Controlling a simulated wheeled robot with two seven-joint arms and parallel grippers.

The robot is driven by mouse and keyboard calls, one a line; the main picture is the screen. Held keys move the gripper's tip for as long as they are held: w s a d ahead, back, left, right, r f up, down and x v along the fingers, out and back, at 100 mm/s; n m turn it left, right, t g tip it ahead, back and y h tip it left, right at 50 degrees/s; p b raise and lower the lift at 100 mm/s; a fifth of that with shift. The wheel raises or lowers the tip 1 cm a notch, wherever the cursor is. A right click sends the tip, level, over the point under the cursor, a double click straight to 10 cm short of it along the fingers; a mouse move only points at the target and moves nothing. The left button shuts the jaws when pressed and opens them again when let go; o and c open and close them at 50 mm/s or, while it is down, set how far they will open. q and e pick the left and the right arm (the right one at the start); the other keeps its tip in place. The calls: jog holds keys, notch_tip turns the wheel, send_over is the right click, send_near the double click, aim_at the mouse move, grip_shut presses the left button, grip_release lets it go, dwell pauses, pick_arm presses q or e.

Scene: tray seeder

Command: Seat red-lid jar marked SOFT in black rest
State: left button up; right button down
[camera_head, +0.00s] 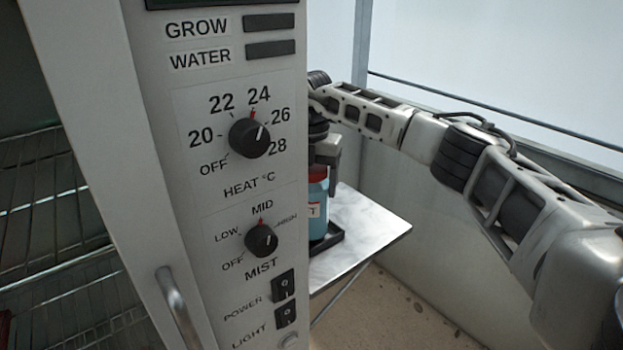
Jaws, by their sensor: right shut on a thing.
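A blue jar (318,222) with a red lid (319,173) stands upright at the black rest (328,241) on a metal side table. A white label on the jar shows only its last letter, a T. The left part of the jar and rest is hidden behind the control panel. My right gripper (328,158) is shut on the jar at its lid, reaching down from above. I cannot tell whether the jar's base touches the rest's floor. My left gripper is not in view.
The control panel (200,140), with knobs and switches, stands close in front and blocks the view to the table's left. The metal table (368,228) is bare right of the rest. Wire shelves (60,200) are at the left. My right arm spans the right side.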

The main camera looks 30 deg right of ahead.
jog(key=shift+p, duration=0.6)
dwell(1.2)
jog(key=shift+f+b, duration=0.3)
jog(key=shift+f, duration=0.35)
dwell(0.5)
jog(key=shift+c, duration=2.2)
grip_release()
jog(key=shift+f, duration=0.1)
notch_tip(320, 180, up, 3)
jog(key=p, duration=0.2)
jog(key=shift+p, duration=0.4)
jog(key=shift+r, duration=4.05)
